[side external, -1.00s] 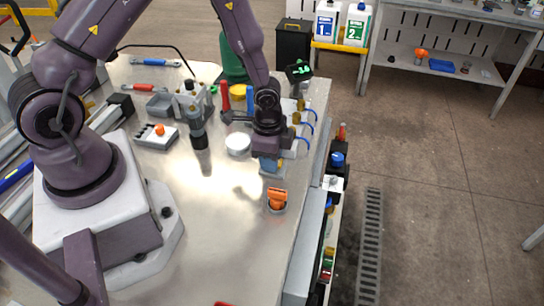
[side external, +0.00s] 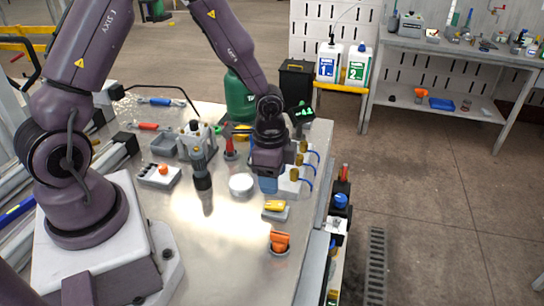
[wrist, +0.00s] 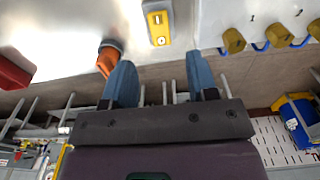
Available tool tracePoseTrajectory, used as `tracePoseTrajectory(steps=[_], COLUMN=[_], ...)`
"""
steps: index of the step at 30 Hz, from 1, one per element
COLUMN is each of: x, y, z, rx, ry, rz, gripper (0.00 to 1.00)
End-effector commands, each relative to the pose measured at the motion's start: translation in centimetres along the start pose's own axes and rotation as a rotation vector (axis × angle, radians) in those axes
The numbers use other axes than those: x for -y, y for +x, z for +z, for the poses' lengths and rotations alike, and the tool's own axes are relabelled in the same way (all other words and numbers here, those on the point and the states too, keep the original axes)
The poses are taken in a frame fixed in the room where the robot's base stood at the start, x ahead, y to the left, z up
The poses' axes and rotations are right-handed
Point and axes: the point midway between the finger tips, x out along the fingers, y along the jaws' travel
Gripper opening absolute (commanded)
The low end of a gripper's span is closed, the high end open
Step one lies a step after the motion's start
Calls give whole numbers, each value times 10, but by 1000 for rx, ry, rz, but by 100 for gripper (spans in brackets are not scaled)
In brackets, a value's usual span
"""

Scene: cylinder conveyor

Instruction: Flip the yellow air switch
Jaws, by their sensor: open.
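The yellow air switch (side external: 275,206) sits on a small grey block on the metal bench, just behind the orange switch (side external: 279,242). It also shows at the top of the wrist view (wrist: 159,24), with its yellow body on a pale base. My gripper (side external: 268,185) is above and slightly behind the yellow switch in the side view, apart from it. In the wrist view my two blue fingers (wrist: 161,78) are spread with nothing between them, and the yellow switch lies beyond the tips. The orange switch (wrist: 108,57) is close to the left finger in that view.
Brass fittings with blue hoses (side external: 300,160) stand on a block right of my gripper. A white disc (side external: 241,184) lies to its left. A red object (wrist: 12,72) is at the wrist view's left edge. The bench's front middle is clear.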

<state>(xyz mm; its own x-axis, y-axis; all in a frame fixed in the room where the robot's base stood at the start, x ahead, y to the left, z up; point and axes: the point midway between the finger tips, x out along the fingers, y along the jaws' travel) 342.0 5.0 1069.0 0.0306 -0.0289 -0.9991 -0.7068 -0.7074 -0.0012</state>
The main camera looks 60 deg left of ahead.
Motion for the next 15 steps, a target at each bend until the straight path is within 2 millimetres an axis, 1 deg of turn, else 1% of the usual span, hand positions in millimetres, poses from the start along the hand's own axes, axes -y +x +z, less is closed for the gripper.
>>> tracePoseTrajectory(steps=[1,6,10,15], x=[1,1,0,0], y=[-13,-41,-53,-57], z=[0,0,0,0], rx=[-3,-1,-1,0], ry=[-3,-1,0,0], rz=[-5,-4,-1,1], gripper=[53,53,53,53])
